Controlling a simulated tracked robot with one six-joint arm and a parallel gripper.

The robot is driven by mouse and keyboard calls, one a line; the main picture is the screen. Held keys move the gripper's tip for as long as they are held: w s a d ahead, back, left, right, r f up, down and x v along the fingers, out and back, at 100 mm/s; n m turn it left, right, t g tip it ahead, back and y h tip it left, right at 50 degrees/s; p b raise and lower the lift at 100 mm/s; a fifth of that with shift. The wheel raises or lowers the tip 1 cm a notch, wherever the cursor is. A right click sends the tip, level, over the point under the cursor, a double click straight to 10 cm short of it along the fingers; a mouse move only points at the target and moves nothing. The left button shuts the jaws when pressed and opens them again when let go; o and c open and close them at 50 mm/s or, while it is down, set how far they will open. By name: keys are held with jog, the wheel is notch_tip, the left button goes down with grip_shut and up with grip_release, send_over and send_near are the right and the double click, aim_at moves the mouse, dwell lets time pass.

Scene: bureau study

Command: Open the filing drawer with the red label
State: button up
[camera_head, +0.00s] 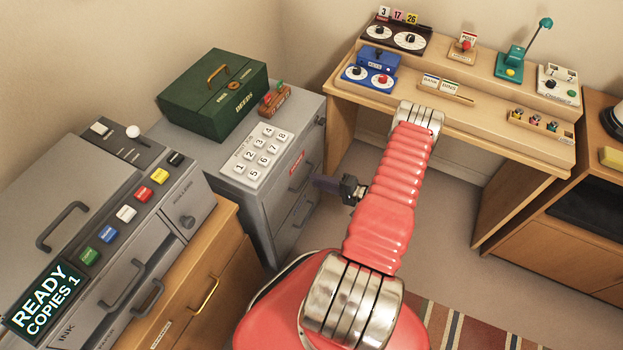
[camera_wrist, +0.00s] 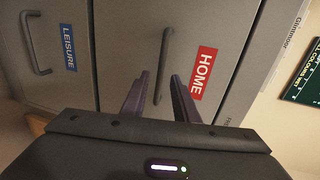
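The filing drawer with the red HOME label (camera_wrist: 183,35) is a grey front in the wrist view and looks shut. Its red label (camera_wrist: 203,73) is right of its grey bar handle (camera_wrist: 165,52). My gripper (camera_wrist: 159,76) is open, its two dark fingers on either side of the handle's lower part in the picture. I cannot tell how deep the fingers reach or whether they touch it. In the head view, the red label (camera_head: 297,163) shows on the grey cabinet (camera_head: 262,207), and my gripper (camera_head: 318,183) is at the cabinet's front.
A second drawer with a blue LEISURE label (camera_wrist: 68,47) and its own handle (camera_wrist: 33,45) is to the left in the wrist view. A green box (camera_head: 215,95) and a numbered keypad (camera_head: 257,153) sit on the cabinet. A copier (camera_head: 85,180) is left; a desk (camera_head: 455,115) is right.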

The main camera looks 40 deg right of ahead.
jog(key=shift+x, duration=1.85)
jog(key=shift+c, duration=0.2)
grip_shut()
jog(key=shift+s+d, duration=0.1)
